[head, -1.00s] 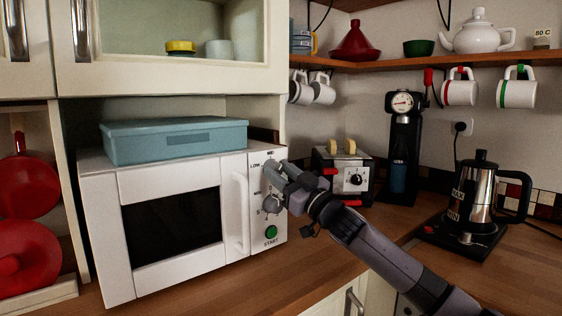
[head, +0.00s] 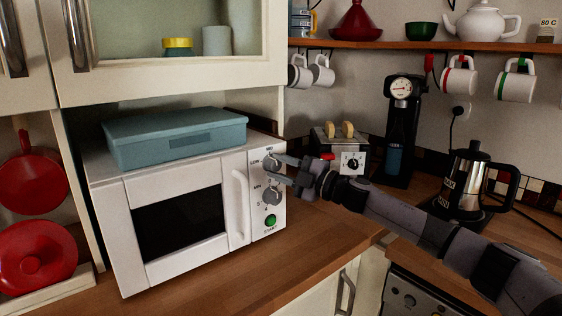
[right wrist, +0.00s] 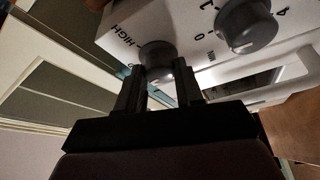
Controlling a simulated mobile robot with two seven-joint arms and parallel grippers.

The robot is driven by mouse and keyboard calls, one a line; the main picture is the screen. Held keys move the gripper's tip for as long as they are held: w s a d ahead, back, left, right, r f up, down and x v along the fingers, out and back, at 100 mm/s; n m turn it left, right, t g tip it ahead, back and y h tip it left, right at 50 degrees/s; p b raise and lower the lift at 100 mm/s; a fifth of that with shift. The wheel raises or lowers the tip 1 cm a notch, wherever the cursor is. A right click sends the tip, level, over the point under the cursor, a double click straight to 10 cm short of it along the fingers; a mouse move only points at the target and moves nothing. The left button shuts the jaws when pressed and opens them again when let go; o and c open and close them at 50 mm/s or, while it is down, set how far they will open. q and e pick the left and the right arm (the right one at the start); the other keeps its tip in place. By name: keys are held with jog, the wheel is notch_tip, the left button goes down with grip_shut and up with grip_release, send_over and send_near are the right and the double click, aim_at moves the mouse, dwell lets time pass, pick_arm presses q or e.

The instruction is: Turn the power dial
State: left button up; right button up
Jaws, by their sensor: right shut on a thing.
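The white microwave (head: 170,200) has a control panel on its right side with two grey dials and a green start button. The power dial (head: 271,163) is the upper one, marked LOW and HIGH. It also shows in the right wrist view (right wrist: 157,58), next to the word HIGH. My right gripper (head: 281,168) reaches in from the right, its fingers one above the other at the power dial. In the right wrist view the gripper (right wrist: 158,82) has a finger on either side of this dial and is shut on it. My left gripper is not in view.
The lower dial (head: 271,194) is close below the power dial, with the green start button (head: 270,221) under it. A blue box (head: 175,140) lies on the microwave. A toaster (head: 338,150) stands behind my right gripper. The wooden counter (head: 290,245) in front is clear.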

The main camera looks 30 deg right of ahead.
jog(key=n+g, duration=0.1)
jog(key=n, duration=0.1)
jog(key=n+g, duration=0.1)
jog(key=n, duration=0.2)
jog(key=shift+r+h, duration=0.2)
jog(key=shift+h, duration=0.2)
jog(key=n+h, duration=0.1)
jog(key=n, duration=0.1)
jog(key=n+g, duration=0.1)
jog(key=n, duration=0.1)
jog(key=shift+n+h, duration=0.4)
jog(key=o, duration=1)
jog(key=shift+s, duration=0.1)
jog(key=shift+b+v, duration=0.65)
jog(key=shift+v, duration=2.9)
jog(key=shift+r, duration=0.15)
